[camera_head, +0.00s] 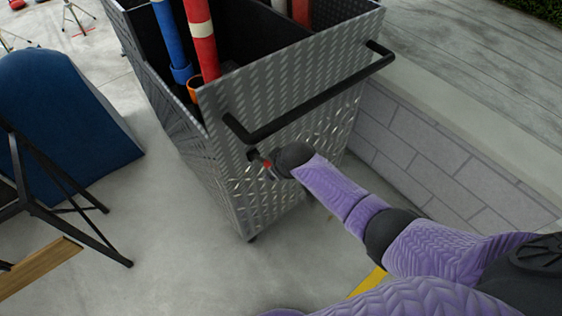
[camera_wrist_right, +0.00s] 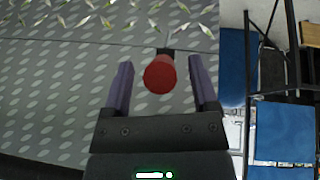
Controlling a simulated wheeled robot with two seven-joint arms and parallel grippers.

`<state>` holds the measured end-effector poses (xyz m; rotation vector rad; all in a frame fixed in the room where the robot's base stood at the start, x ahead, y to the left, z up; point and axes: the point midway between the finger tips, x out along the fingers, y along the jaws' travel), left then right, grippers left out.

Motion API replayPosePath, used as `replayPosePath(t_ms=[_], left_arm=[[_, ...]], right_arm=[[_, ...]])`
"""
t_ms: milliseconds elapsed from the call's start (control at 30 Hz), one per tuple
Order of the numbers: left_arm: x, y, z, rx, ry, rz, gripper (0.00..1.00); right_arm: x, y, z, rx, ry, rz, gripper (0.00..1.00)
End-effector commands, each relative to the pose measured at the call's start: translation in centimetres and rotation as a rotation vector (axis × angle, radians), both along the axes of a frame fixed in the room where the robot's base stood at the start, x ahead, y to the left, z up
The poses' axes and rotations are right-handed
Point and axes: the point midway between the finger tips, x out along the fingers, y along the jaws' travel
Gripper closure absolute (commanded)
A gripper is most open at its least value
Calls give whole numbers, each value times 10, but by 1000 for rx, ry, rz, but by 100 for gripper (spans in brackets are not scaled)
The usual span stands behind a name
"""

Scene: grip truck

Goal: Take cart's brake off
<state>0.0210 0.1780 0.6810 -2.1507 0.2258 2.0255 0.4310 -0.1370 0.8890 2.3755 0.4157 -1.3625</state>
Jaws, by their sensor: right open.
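The cart (camera_head: 235,165) is a grey diamond-plate box with a black bar handle (camera_head: 310,98) on its near side. A red brake knob (camera_wrist_right: 160,75) on a dark mount sticks out from the cart's panel in the right wrist view. A small red bit of it shows below the handle in the head view (camera_head: 267,165). My right gripper (camera_wrist_right: 160,62) is open, its two fingers on either side of the knob with gaps showing. In the head view my right gripper (camera_head: 262,163) is at the cart's panel, partly hidden by my wrist. My left gripper is out of view.
Red and blue tubes (camera_head: 202,40) stand in the cart. A low block wall (camera_head: 430,150) runs close along the cart's right side. A blue padded object (camera_head: 60,120) and a black-legged folding frame (camera_head: 60,210) are on the left. The concrete floor in front is mostly clear.

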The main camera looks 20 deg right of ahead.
Motion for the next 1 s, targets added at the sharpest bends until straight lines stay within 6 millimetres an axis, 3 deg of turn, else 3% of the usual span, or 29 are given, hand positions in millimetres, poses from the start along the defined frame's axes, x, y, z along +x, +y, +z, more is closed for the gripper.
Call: replayPosePath(t_ms=[33,200,433,867,933,967,1000], left_arm=[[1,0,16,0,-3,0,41],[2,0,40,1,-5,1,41],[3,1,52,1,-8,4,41],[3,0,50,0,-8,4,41],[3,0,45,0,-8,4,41],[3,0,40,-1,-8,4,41],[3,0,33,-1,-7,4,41]], right_arm=[[-5,-1,18,0,-2,1,24],[-24,-4,52,0,-3,1,24],[-39,-5,73,1,-3,0,24],[-40,-6,71,1,-1,-1,24],[-46,-8,55,2,15,-15,24],[-52,-10,40,5,28,-26,24],[-64,-14,12,7,54,-49,24]])
